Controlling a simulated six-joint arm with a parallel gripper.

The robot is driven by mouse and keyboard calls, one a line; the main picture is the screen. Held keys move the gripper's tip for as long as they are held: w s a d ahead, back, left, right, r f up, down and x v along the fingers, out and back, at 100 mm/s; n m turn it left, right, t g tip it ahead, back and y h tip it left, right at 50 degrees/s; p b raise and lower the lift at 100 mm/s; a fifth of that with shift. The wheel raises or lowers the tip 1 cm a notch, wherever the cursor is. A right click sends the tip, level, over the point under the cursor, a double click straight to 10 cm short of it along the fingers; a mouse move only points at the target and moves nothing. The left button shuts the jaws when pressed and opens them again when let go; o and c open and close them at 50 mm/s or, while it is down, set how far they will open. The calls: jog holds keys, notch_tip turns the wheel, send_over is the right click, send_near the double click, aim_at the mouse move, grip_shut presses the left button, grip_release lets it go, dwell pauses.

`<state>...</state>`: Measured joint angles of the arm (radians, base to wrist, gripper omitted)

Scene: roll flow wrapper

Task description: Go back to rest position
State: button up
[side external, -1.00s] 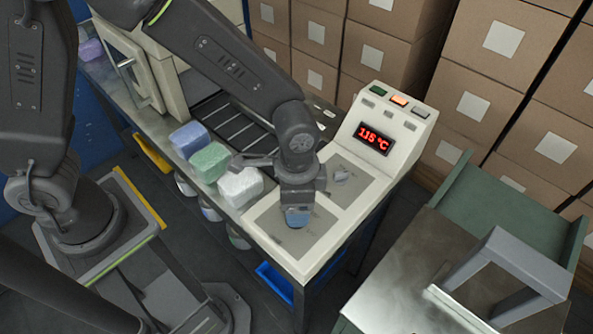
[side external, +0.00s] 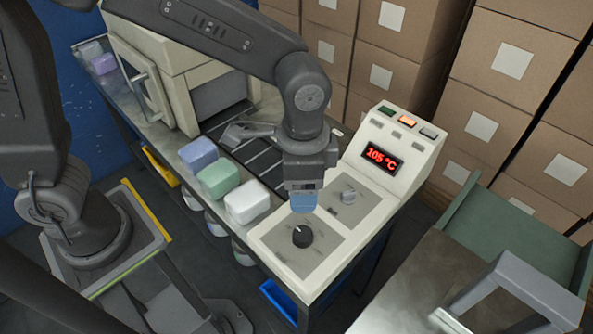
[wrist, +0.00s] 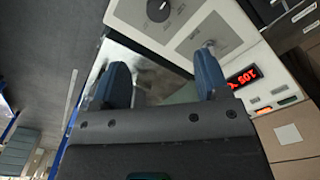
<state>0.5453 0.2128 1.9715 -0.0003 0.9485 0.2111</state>
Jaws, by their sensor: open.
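My gripper (side external: 304,200) hangs above the control panel (side external: 281,262) in the side view, clear of the black round dial (side external: 302,236). In the wrist view its two blue fingers (wrist: 163,82) stand apart with nothing between them. The dial also shows at the top of the wrist view (wrist: 160,9). The red display (side external: 382,157) reads 105 °C.
Blue, green and white blocks (side external: 247,202) stand in a row left of the panel, beside the dark conveyor (side external: 262,158). A cream machine housing (side external: 177,85) is behind. Cardboard boxes (side external: 425,75) are stacked at the back. A green-sided metal table (side external: 415,275) stands at the right.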

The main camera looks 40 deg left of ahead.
jog(key=s+a+r+n+t, duration=0.2)
jog(key=s+a+r+n, duration=0.2)
jog(key=a, duration=0.5)
jog(key=s+a+r+n+t, duration=0.3)
jog(key=s+a+r+n, duration=0.1)
jog(key=a, duration=0.5)
jog(key=shift+s+a+r+n, duration=0.35)
jog(key=shift+s+r, duration=0.25)
jog(key=shift+r, duration=0.3)
